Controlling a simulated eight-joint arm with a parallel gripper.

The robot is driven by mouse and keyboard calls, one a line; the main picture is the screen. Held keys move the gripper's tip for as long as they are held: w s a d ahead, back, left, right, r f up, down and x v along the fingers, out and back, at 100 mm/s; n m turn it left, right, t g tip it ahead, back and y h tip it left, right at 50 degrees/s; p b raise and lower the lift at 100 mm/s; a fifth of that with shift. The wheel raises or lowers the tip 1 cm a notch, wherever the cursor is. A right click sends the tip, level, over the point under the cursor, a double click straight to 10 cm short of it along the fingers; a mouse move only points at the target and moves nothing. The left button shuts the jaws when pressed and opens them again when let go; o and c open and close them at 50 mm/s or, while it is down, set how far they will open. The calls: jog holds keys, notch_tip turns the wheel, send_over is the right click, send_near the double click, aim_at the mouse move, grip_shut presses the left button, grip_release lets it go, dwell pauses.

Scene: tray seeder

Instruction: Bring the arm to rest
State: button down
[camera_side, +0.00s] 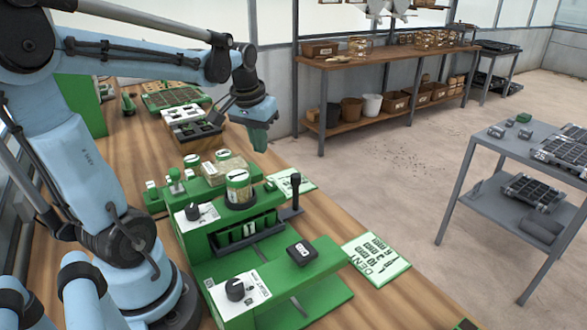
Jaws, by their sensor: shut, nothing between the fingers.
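My gripper (259,138) is at the end of my blue arm, in the upper middle of the side view. It points down and is shut, with nothing seen in it. It hangs above the far right part of the wooden bench, behind the green seeder (265,285).
The wooden bench (400,297) also holds a box with dark compartments (193,131), a green tray (172,97) and a printed card (376,259). A black-topped lever (295,188) stands upright at the seeder's right. A grey cart (490,205) stands across the floor.

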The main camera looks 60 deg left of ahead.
jog(key=d+m+t, duration=0.1)
jog(key=d, duration=0.2)
jog(key=d+m, duration=0.1)
jog(key=d, duration=0.3)
jog(key=d+m+t, duration=0.1)
jog(key=d, duration=0.2)
jog(key=shift+d+f+t, duration=0.15)
jog(key=shift+f+t, duration=0.05)
jog(key=shift+t, duration=0.1)
jog(key=s+d+f+m+t+h, duration=0.1)
jog(key=d+m+t, duration=0.1)
jog(key=d, duration=0.5)
jog(key=shift+s+f+m, duration=0.15)
jog(key=shift+s+m, duration=0.1)
jog(key=shift+m, duration=0.15)
